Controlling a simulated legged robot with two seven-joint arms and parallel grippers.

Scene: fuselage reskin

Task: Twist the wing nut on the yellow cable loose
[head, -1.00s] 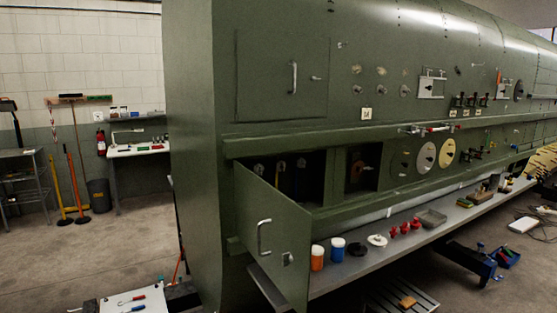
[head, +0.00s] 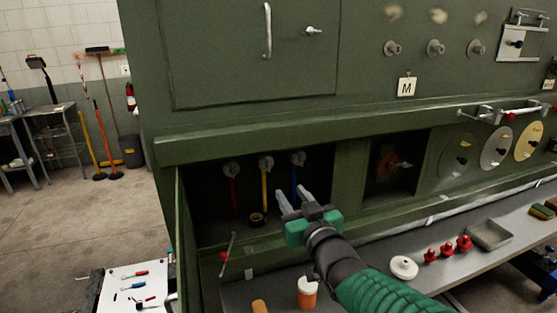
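The yellow cable (head: 264,188) hangs inside an open, dark compartment low in the green fuselage wall. Its pale wing nut (head: 266,163) sits at its top, between the nuts of a red cable (head: 232,190) at left and a blue cable (head: 295,178) at right. My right gripper (head: 291,195) reaches in from the lower right, in front of the compartment. Its two fingers are apart with nothing between them. Its tips appear below and right of the yellow cable's nut, apart from it. My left gripper is not in view.
The compartment door (head: 183,245) stands open at the left. A dark ring (head: 257,218) lies near the compartment floor. The shelf (head: 410,290) below holds an orange jar (head: 307,292), a white disc (head: 404,267), red knobs and a grey tray (head: 488,235).

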